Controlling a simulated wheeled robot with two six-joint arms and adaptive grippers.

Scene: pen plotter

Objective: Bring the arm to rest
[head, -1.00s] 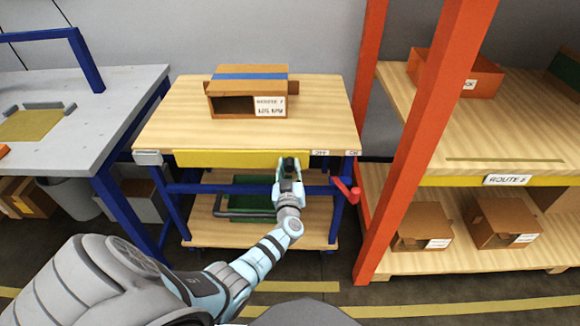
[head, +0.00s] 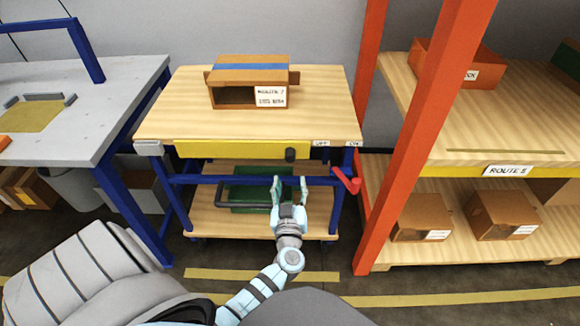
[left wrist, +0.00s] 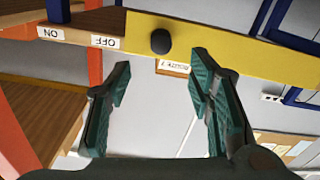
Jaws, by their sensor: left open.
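My left gripper (head: 289,187) is open and empty in front of the wooden workbench (head: 180,122), a little below its yellow front strip (head: 225,150). A black knob (head: 290,155) sits on that strip near the OFF label (head: 321,143). In the left wrist view the two green-padded fingers (left wrist: 157,80) are spread apart, with the knob (left wrist: 160,41) beyond them and not touched. My right gripper is not in view.
An open cardboard box (head: 233,75) with a blue stripe stands on the bench. A red handle (head: 347,181) juts out at the bench's right. An orange rack post (head: 408,150) stands right of it. A grey table (head: 120,95) is at left.

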